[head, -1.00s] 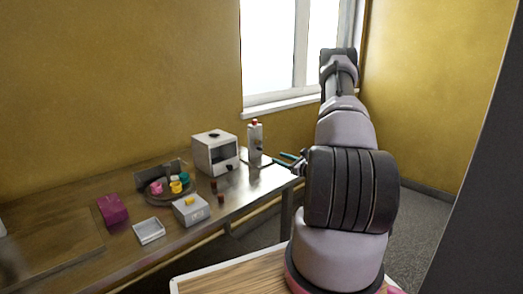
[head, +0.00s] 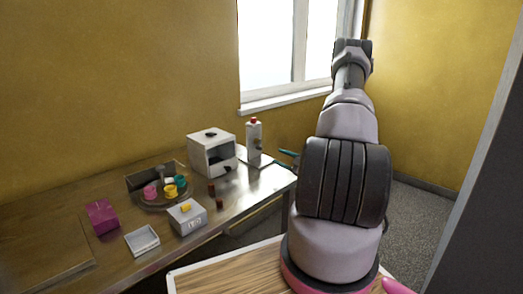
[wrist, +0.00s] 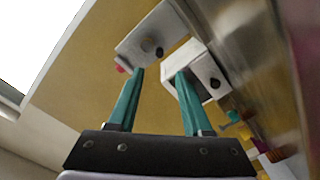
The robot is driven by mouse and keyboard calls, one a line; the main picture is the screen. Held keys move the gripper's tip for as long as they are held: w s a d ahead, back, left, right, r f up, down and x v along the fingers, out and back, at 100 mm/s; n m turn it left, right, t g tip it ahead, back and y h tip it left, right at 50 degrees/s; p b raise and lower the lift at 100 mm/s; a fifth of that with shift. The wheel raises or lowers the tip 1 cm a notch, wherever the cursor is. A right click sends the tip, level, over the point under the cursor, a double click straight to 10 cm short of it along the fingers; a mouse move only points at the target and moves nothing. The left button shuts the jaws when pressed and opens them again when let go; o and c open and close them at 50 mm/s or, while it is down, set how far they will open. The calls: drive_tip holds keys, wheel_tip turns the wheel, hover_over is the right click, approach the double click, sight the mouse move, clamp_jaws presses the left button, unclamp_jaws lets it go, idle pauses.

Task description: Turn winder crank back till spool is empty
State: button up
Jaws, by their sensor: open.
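A tall white unit (head: 254,140) with a red top and a dark side knob stands at the bench's far right end. A squat white box (head: 198,155) with a dark front opening and a dark knob (head: 227,169) stands left of it. I cannot tell which is the winder; no spool is clearly visible. My gripper (head: 284,158) shows teal fingertips just right of the tall unit, the rest hidden behind my arm. In the wrist view my gripper (wrist: 160,72) is open and empty, with the tall unit (wrist: 143,38) and box (wrist: 197,58) beyond the fingertips.
A window is behind.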

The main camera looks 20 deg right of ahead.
sight(261, 149)
drive_tip(key=x, duration=1)
drive_tip(key=shift+w+a, duration=0.2)
drive_tip(key=shift+w, duration=0.15)
clamp_jaws()
